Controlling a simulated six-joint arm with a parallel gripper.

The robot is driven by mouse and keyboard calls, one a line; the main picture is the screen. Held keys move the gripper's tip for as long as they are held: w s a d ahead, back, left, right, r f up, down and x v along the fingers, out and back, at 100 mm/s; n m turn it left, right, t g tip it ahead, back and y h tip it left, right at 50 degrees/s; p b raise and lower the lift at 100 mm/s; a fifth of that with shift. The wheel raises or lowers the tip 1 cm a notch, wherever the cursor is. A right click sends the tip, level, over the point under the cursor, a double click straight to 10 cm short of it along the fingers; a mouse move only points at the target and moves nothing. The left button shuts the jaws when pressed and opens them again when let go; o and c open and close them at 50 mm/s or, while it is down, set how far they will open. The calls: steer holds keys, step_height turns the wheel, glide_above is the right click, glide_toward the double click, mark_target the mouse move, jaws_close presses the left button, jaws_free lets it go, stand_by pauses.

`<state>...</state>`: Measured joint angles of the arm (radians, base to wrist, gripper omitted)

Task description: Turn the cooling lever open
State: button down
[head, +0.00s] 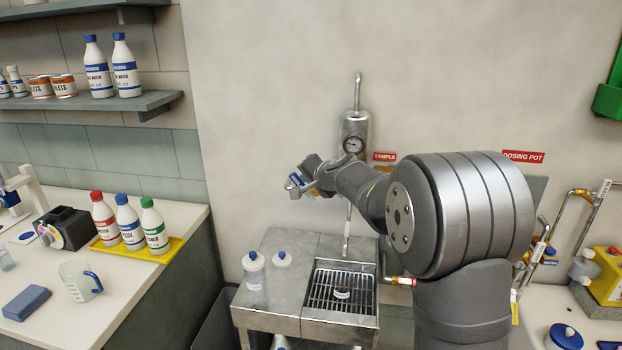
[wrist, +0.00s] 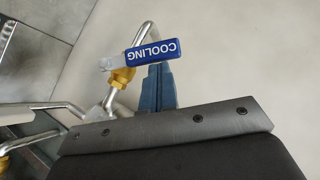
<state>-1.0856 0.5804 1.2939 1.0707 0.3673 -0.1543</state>
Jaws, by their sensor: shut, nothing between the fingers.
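The cooling lever (wrist: 152,54) has a blue handle with white COOLING lettering, lying nearly level across the wrist view. Its left end meets a yellow valve body (wrist: 122,77) on a bent silver pipe. My gripper (wrist: 158,70) is shut and empty, with its blue-grey fingertips right at the lever's lower edge in the picture. I cannot tell whether they touch it. In the head view, a small blue and white piece (head: 297,180), seemingly the lever, shows by the end of my arm, which hides most of the valve.
A steel sink with a grate (head: 341,290) stands below, with white bottles (head: 254,278) beside it. A gauge cylinder (head: 354,140) hangs on the wall behind the arm. Other silver pipes (wrist: 40,108) run at the wrist view's left. A bottle-filled counter (head: 120,300) is at left.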

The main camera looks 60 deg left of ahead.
steer(key=shift+s+a+f+n+t+h, duration=0.2)
steer(key=shift+s+a+n+t+h, duration=0.15)
steer(key=shift+s+a+n+h, duration=0.2)
steer(key=shift+s+a+f+n+t+h, duration=0.2)
steer(key=shift+s+a+n+t+h, duration=0.2)
steer(key=shift+h, duration=0.25)
steer(key=s+a+f+n+t+h, duration=0.2)
steer(key=f+h, duration=0.1)
steer(key=shift+t, duration=0.25)
steer(key=shift+s+a+f, duration=0.1)
steer(key=shift+s+a, duration=0.05)
stand_by(0.4)
steer(key=s+d+r, duration=0.2)
steer(key=r, duration=0.3)
steer(key=s+d+r, duration=0.3)
steer(key=r, duration=0.3)
